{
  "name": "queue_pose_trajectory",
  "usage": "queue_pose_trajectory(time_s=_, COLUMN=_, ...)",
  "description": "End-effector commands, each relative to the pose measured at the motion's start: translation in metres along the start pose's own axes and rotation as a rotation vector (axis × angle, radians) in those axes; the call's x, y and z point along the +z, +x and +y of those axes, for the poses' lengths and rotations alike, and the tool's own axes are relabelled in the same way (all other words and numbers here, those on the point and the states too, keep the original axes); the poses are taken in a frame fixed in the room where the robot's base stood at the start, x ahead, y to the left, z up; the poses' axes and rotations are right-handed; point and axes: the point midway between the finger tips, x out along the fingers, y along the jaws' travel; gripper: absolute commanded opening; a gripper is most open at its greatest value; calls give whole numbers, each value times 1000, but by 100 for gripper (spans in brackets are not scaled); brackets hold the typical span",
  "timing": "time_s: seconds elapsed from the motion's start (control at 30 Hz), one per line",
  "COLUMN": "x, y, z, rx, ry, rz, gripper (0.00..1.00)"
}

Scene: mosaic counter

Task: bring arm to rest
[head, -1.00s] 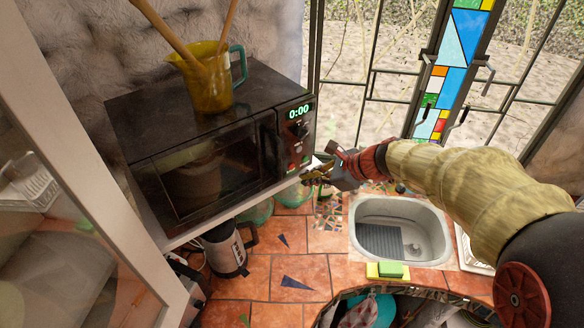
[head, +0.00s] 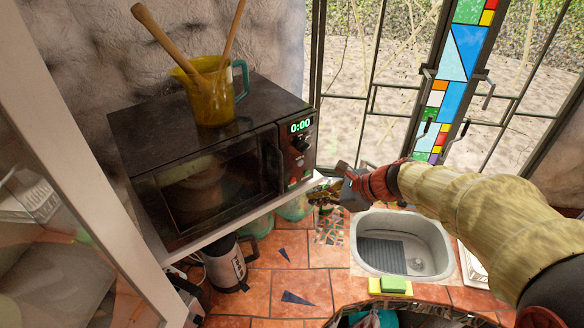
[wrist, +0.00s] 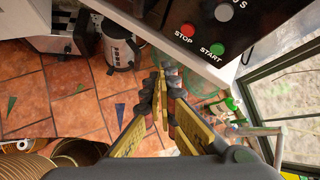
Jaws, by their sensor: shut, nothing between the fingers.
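My gripper (head: 327,193) is at the end of my outstretched arm, just right of the microwave's lower front corner in the head view. In the wrist view my gripper (wrist: 163,90) has its yellow-and-black fingers drawn together, with nothing between them. The fingertips point toward the counter and the kettle side, below the microwave's buttons. The gripper appears apart from the microwave (head: 205,185), whose door is closed and whose display reads 0:00.
A yellow jug (head: 207,97) with wooden utensils stands on the microwave. A kettle (head: 228,265) is under the shelf. A sink (head: 440,250) and a green-yellow sponge (head: 392,284) lie below my arm. The tiled counter (head: 262,288) has clear room. A barred window (head: 385,60) is behind.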

Motion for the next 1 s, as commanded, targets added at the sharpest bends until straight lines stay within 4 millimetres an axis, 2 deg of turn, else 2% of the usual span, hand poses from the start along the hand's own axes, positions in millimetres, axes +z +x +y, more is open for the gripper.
queue_pose_trajectory(time_s=0.17, x=0, y=0, z=0, rx=0, ry=-10, rz=0, gripper=0)
queue_pose_trajectory(time_s=0.33, x=-6, y=1, z=7, rx=23, ry=-167, rz=16, gripper=0)
queue_pose_trajectory(time_s=0.47, x=-34, y=-2, z=42, rx=124, ry=-431, rz=82, gripper=0)
queue_pose_trajectory(time_s=0.7, x=-86, y=-32, z=111, rx=311, ry=-1012, rz=198, gripper=0)
queue_pose_trajectory(time_s=1.0, x=-152, y=-58, z=173, rx=492, ry=-1559, rz=332, gripper=0)
